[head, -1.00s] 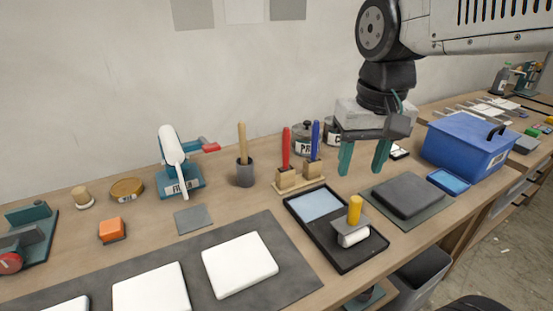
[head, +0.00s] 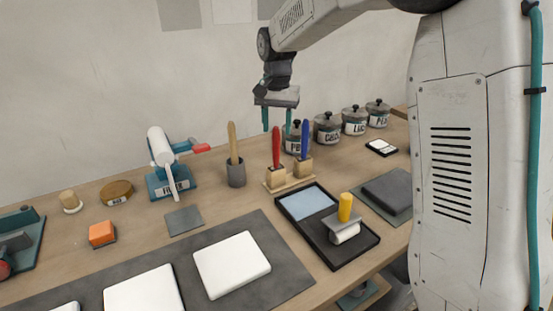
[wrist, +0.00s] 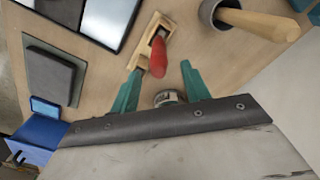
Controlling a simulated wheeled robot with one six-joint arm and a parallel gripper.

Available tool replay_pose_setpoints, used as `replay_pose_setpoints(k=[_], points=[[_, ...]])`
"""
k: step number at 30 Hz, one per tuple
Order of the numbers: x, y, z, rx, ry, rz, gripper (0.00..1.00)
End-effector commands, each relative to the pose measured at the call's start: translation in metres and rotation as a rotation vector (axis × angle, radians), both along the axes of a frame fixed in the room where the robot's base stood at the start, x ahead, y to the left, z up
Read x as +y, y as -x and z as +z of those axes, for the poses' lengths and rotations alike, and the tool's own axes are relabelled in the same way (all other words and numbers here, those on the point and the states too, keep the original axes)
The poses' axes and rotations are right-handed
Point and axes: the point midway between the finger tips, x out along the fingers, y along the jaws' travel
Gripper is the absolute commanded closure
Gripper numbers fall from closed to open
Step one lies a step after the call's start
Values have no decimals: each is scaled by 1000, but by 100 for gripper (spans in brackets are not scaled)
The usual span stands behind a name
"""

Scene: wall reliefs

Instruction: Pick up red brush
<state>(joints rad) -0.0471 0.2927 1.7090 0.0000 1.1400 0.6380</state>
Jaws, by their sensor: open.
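The red brush (head: 276,148) stands upright in a wooden rack (head: 291,179), red handle up. It also shows in the wrist view (wrist: 158,57), its handle pointing toward the camera. A blue-handled brush (head: 305,137) stands just right of it in the same rack. My gripper (head: 277,128) is open and empty. In the head view its fingers point down around the height of the red handle's top. In the wrist view the red handle appears between the two teal fingertips (wrist: 160,72). I cannot tell the exact depth between them; no contact shows.
A grey cup (head: 236,176) with a wooden handle (head: 232,142) stands left of the rack. Labelled pots (head: 328,131) line the back right. A black tray (head: 354,251) with a yellow-handled roller (head: 345,208) lies in front. The blue bin (wrist: 36,140) shows in the wrist view.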

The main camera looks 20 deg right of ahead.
Motion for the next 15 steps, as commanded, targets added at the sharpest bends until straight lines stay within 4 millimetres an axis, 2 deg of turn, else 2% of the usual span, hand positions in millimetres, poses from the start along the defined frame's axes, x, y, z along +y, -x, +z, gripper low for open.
replay_pose_setpoints(k=[9, 15], points=[[5, 8, -44, 4, 0, 1, 53], [6, 7, -56, 0, 0, 2, 53]])
